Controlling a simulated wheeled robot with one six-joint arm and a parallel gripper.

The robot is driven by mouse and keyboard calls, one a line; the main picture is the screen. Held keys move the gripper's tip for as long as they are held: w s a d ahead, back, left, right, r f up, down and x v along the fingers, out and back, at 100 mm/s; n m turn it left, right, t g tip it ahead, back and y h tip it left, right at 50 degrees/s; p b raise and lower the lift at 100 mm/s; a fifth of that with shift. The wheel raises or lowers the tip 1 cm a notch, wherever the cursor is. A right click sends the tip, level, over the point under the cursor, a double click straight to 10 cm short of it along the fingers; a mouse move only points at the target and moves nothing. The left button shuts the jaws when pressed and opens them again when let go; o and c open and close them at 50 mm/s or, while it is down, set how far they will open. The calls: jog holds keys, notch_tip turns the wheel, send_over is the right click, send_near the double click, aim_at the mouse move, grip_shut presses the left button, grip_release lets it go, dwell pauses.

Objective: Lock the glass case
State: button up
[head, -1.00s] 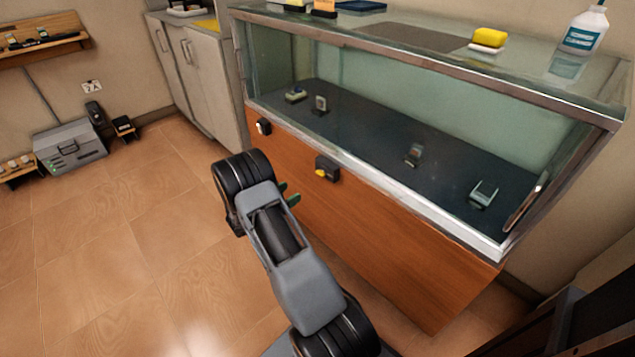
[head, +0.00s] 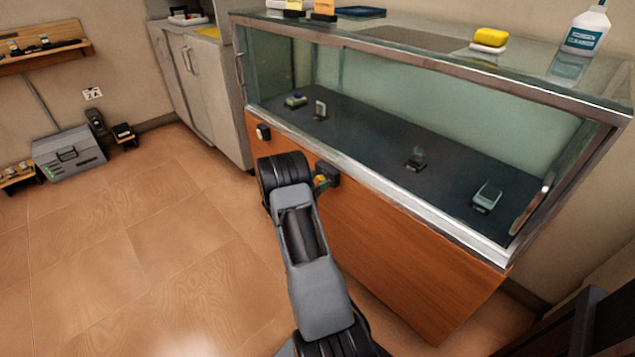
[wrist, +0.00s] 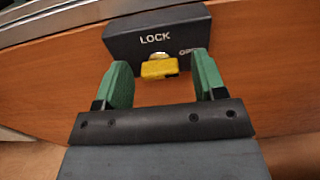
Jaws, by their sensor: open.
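The glass case (head: 430,110) stands on a wooden base, with a metal frame and a dark floor inside. A dark lock box (head: 328,172) is mounted on the wooden front. In the wrist view the lock box (wrist: 150,32) reads "LOCK", with a partly hidden word at its right. A yellow key or knob (wrist: 160,67) sticks out of its lower front. My gripper (wrist: 163,78) is open, its green fingertips on either side of the yellow piece, with gaps visible. In the head view my arm hides most of the gripper.
Small devices (head: 486,196) stand inside the case. A cleaner bottle (head: 587,28) and yellow sponge (head: 490,38) rest on top. The floor (head: 130,230) at left is clear.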

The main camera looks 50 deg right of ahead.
jog(key=c, duration=0.9)
jog(key=shift+n, duration=0.3)
jog(key=n+p, duration=0.2)
jog(key=shift+r+n, duration=0.15)
jog(key=shift+n, duration=0.25)
jog(key=shift+n+p, duration=2.9)
jog(key=shift+n, duration=4.3)
